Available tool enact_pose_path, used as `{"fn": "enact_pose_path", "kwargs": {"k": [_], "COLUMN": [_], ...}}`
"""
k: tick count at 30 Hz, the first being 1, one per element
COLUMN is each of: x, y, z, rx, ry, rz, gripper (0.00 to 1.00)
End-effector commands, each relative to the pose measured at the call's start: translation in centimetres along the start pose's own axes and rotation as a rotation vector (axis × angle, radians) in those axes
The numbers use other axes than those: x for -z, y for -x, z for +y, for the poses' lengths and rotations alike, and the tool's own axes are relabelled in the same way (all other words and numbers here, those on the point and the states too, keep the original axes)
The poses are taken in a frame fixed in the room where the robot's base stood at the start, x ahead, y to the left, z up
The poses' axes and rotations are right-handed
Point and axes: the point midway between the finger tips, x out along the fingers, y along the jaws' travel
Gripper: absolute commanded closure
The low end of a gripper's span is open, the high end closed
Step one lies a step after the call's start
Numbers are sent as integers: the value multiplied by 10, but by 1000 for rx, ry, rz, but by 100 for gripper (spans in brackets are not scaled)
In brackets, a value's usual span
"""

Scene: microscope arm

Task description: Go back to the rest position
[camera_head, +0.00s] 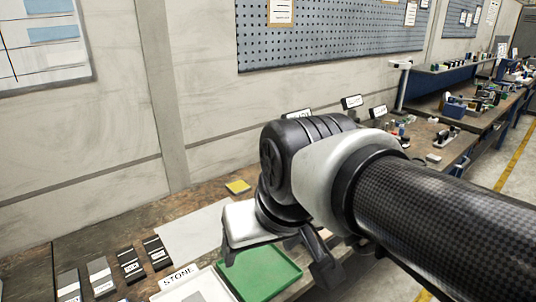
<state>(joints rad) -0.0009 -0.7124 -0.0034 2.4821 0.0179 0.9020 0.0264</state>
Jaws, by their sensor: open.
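My gripper (278,270) is at the lower middle of the head view, at the end of my black and white arm, which reaches in from the right. Its fingers are spread apart and point down over a green tray (262,284) on the bench. No object shows between the fingers. My wrist and forearm hide part of the bench behind them.
A white card marked "STONE" (178,276) lies left of the tray, with several dark labelled blocks (130,265) farther left. A yellow pad (238,187) and a pale sheet (193,236) lie behind. A cluttered workbench (470,110) stands at right. The wall is close behind.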

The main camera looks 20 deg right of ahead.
Motion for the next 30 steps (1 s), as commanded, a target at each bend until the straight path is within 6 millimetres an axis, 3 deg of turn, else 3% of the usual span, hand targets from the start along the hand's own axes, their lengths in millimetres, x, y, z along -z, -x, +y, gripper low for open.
{"fn": "enact_pose_path", "kwargs": {"k": [13,20,30], "x": [-2,22,22], "y": [9,55,55], "z": [3,1,1], "rx": [-16,-15,-15], "ry": [42,41,41], "rz": [22,22,22], "gripper": [27,27,27]}}
